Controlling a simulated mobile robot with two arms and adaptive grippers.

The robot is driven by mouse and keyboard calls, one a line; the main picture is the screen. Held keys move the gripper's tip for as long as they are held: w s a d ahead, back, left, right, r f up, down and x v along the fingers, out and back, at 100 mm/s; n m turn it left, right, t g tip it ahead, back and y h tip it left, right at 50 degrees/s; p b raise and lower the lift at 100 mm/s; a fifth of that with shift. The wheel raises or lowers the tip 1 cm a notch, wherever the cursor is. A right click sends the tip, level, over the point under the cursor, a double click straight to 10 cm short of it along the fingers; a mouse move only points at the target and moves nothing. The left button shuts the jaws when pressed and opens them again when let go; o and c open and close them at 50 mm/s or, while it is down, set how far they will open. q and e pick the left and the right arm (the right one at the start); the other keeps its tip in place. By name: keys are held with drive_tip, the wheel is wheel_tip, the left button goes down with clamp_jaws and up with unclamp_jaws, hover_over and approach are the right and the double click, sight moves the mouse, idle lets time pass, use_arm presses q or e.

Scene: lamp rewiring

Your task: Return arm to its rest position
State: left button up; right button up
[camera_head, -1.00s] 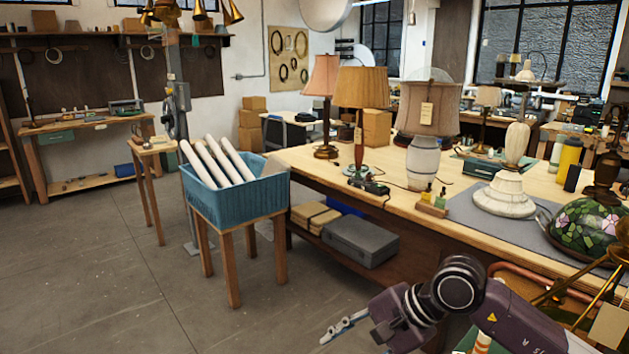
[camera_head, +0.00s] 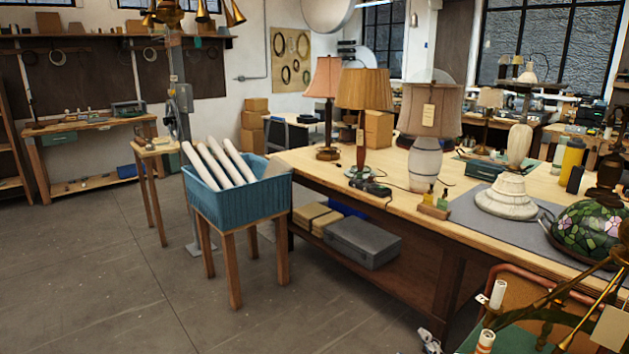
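What looks like the tip of my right gripper (camera_head: 428,341) shows at the bottom edge, below the front of the workbench. Only a small pale and dark piece of it is in the picture. The rest of it and its arm are out of view, and I cannot tell whether the fingers are open. My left gripper is not in view.
The workbench (camera_head: 395,208) carries several lamps. A blue crate (camera_head: 240,207) with white rolls stands on a wooden stand left of it. A brass chandelier (camera_head: 545,318) with candle sleeves fills the lower right corner. The floor (camera_head: 90,290) at left is clear.

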drive_tip(key=s+d+f+m+g, duration=0.1)
drive_tip(key=s+f+m+g, duration=0.4)
drive_tip(key=s+f, duration=0.65)
drive_tip(key=s+d+f+m+g, duration=0.1)
drive_tip(key=s+f+m+g, duration=0.3)
drive_tip(key=s+f+g, duration=0.7)
drive_tip(key=s+f+t, duration=0.1)
drive_tip(key=s+f, duration=0.2)
drive_tip(key=f, duration=1)
drive_tip(key=s+f+t, duration=0.1)
drive_tip(key=s+f, duration=0.2)
drive_tip(key=f, duration=1)
drive_tip(key=s+d+f, duration=0.2)
drive_tip(key=s+f, duration=1.3)
drive_tip(key=s, duration=0.1)
drive_tip(key=shift+s+d+n+g, duration=0.25)
drive_tip(key=shift+s+n+g, duration=0.05)
drive_tip(key=shift+s+g, duration=0.1)
